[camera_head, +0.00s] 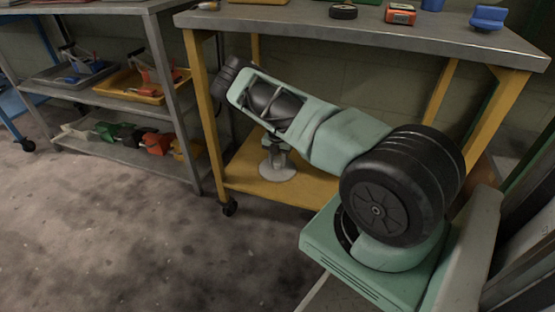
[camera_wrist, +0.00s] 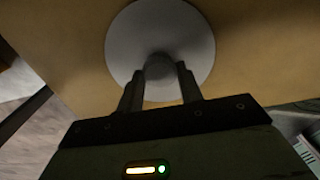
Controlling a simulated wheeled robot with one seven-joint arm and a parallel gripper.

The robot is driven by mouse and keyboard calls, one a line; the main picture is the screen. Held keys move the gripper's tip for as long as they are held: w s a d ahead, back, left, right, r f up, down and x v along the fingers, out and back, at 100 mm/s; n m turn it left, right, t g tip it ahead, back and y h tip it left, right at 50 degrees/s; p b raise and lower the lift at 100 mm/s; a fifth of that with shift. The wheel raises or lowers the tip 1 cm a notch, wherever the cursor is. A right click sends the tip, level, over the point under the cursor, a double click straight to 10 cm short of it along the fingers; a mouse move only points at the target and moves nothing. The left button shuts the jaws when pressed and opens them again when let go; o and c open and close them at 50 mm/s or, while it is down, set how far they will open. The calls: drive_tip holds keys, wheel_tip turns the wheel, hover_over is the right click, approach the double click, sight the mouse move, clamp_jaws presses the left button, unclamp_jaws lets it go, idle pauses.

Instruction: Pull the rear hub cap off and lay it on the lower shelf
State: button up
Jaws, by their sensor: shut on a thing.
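The hub cap is a round grey disc (camera_head: 277,173) with a central stem, low over the yellow lower shelf (camera_head: 240,176) of the workbench. In the wrist view the disc (camera_wrist: 188,40) fills the upper middle against the yellow surface. My gripper (camera_wrist: 160,70) is shut on the cap's central knob; its fingertips hide part of the knob. In the head view my gripper (camera_head: 274,145) points down above the disc. The disc looks flat and level, on or very close to the shelf; I cannot tell if it touches.
The grey bench top (camera_head: 370,25) with small items is above my forearm. A yellow leg (camera_head: 203,95) stands left of my gripper. A grey shelf cart (camera_head: 110,100) at left holds trays and coloured parts. Bare yellow shelf shows around the disc.

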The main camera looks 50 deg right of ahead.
drive_tip(key=o, duration=1.2)
wheel_tip(320, 180, up, 12)
drive_tip(key=p, duration=0.4)
drive_tip(key=shift+s, duration=0.1)
